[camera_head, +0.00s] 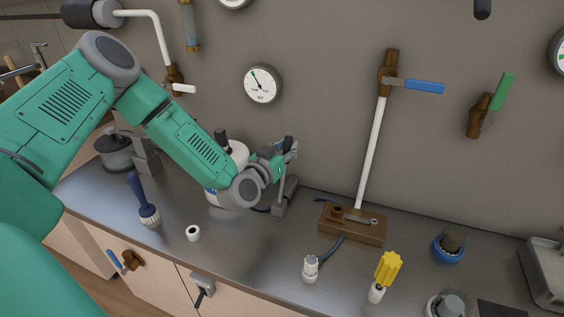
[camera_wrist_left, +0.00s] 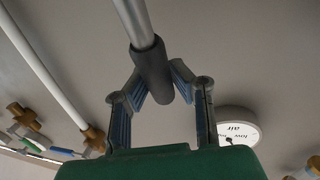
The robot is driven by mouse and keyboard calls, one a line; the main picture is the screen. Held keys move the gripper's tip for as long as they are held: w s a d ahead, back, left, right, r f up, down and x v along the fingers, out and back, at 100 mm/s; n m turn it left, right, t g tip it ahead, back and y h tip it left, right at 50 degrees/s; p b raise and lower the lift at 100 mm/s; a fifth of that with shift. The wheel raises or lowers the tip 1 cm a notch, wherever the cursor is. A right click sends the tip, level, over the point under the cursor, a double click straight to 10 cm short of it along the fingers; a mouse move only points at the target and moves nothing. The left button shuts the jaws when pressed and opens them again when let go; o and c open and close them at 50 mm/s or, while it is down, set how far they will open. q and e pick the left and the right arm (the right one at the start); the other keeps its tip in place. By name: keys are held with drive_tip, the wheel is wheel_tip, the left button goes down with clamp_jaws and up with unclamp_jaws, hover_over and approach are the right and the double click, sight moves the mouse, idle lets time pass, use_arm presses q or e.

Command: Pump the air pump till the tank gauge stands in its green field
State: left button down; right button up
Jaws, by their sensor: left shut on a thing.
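My left gripper (camera_head: 282,154) is shut on the dark grip of the pump lever (camera_head: 288,142), just above the counter. In the left wrist view the fingers (camera_wrist_left: 158,82) close on the dark grip at the end of a grey metal rod (camera_wrist_left: 134,18). The grey pump base (camera_head: 281,207) stands on the counter below. A white tank (camera_head: 238,154) stands behind my forearm and is partly hidden. The round air gauge (camera_head: 262,84) is on the wall above; its needle points up and left. Its green field is too small to judge against the needle. My right gripper is not in view.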

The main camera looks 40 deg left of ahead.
use_arm(q)
drive_tip(key=c, duration=1.3)
unclamp_jaws()
drive_tip(key=shift+f, duration=0.1)
drive_tip(key=shift+s, duration=0.1)
drive_tip(key=shift+s+d+p, duration=0.1)
drive_tip(key=shift+s+p, duration=0.4)
drive_tip(key=shift+s, duration=0.75)
drive_tip(key=shift+s+d+p, duration=0.1)
drive_tip(key=shift+s+p, duration=0.45)
drive_tip(key=shift+s, duration=1.65)
